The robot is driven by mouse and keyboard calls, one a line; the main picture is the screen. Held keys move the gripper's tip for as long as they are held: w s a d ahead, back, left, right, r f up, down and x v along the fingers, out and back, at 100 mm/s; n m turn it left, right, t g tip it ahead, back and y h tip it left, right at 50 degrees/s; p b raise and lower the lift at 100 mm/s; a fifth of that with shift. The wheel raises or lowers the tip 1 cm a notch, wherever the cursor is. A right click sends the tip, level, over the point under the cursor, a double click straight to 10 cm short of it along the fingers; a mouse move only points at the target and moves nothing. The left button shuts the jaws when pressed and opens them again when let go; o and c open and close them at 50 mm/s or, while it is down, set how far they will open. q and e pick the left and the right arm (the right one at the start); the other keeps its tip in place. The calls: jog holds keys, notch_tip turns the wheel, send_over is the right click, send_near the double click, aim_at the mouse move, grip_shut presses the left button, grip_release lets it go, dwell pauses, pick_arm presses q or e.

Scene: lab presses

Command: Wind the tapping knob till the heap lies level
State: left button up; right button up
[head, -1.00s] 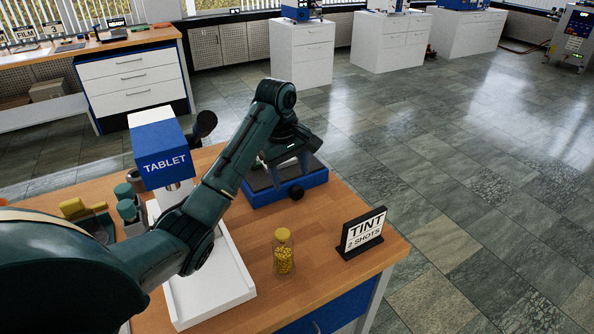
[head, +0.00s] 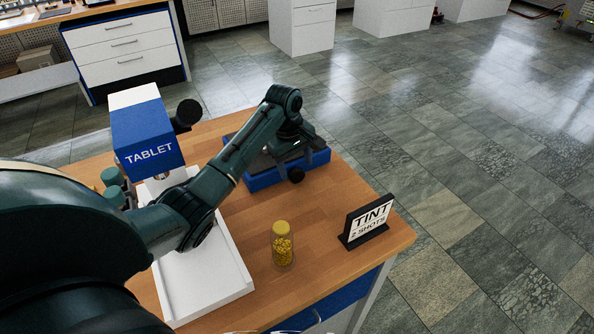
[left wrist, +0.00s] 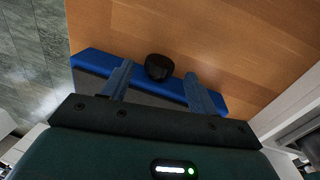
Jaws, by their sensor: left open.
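The black tapping knob (head: 296,174) sits on the near side of a low blue-sided tray unit (head: 262,180) on the wooden bench. My left gripper (head: 286,157) is over this unit, close to the knob, with its fingers pointing down. In the left wrist view the knob (left wrist: 159,67) appears between the two spread, empty fingers, and the blue edge (left wrist: 90,62) runs behind them. I cannot tell whether either finger touches the knob. The heap is not visible; my gripper covers much of the unit's top. My right gripper is not in view.
A blue and white TABLET press (head: 148,150) stands left of my arm, with a white tray (head: 205,285) before it. A yellow-capped jar (head: 282,245) and a TINT sign (head: 366,222) stand near the bench's right edge. Bare wood lies between them.

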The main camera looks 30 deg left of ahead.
aim_at(297, 171)
pick_arm(q)
jog(key=shift+w+d+f, duration=0.1)
jog(key=shift+w+f, duration=0.05)
jog(key=shift+f, duration=0.75)
jog(key=shift+w+f, duration=0.1)
jog(key=shift+f, duration=0.75)
